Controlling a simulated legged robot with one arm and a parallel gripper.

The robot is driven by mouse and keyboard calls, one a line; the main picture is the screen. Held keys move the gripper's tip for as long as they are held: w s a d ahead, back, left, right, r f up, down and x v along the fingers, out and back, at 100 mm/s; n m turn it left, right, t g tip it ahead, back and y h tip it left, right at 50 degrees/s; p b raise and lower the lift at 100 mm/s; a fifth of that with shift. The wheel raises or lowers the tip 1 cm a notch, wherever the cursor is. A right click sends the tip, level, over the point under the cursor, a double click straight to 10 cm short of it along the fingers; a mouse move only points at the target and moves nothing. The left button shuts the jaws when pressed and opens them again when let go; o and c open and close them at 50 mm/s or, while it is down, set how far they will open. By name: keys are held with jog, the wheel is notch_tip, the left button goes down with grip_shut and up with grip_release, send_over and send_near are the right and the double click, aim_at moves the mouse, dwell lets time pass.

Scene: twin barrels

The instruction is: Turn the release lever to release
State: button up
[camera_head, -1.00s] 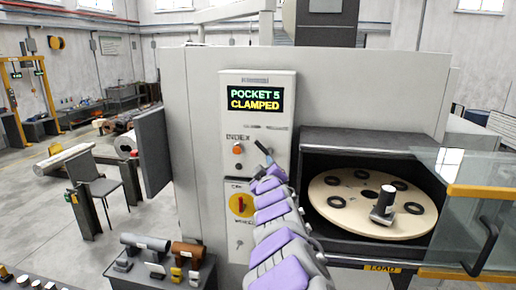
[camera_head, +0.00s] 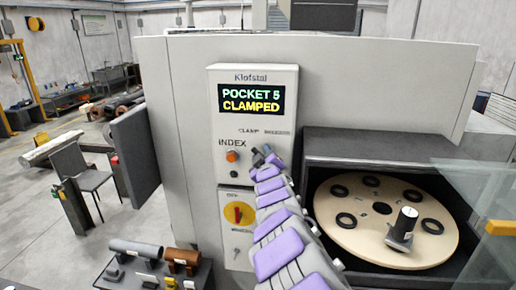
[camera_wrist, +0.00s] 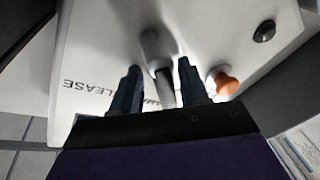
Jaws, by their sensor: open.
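The release lever (camera_wrist: 160,50) shows in the wrist view as a grey hub with a darker bar. The bar lies between the two dark fingers of my gripper (camera_wrist: 159,85), which are open. I cannot tell whether either finger touches it. Upside-down RELEASE lettering is on the panel to the left. In the head view my gripper (camera_head: 262,152) is at the control panel (camera_head: 252,110), just below the CLAMP and RELEASE labels and right of the orange button. It hides most of the lever there. The display (camera_head: 252,98) reads POCKET 5 CLAMPED.
The orange button (camera_wrist: 222,82) is close beside one finger, with a black button (camera_wrist: 264,31) beyond. A red and yellow switch (camera_head: 239,213) is lower on the panel. At right, a round turntable (camera_head: 345,222) holds a cylindrical part (camera_head: 403,226). A low bench with pipes stands at lower left.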

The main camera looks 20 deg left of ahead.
jog(key=shift+s+r, duration=0.1)
jog(key=shift+r, duration=0.15)
jog(key=shift+s+a+r, duration=0.1)
jog(key=shift+s+a, duration=0.1)
jog(key=shift+s, duration=0.05)
jog(key=shift+s+a, duration=0.1)
jog(key=shift+a, duration=0.1)
jog(key=shift+w+a+f, duration=0.2)
jog(key=shift+a+f, duration=0.1)
jog(key=shift+a, duration=0.15)
jog(key=shift+c, duration=0.2)
jog(key=shift+w, duration=0.1)
jog(key=shift+c, duration=0.8)
jog(key=shift+d+r, duration=0.1)
jog(key=shift+d, duration=0.2)
jog(key=c, duration=0.5)
grip_shut()
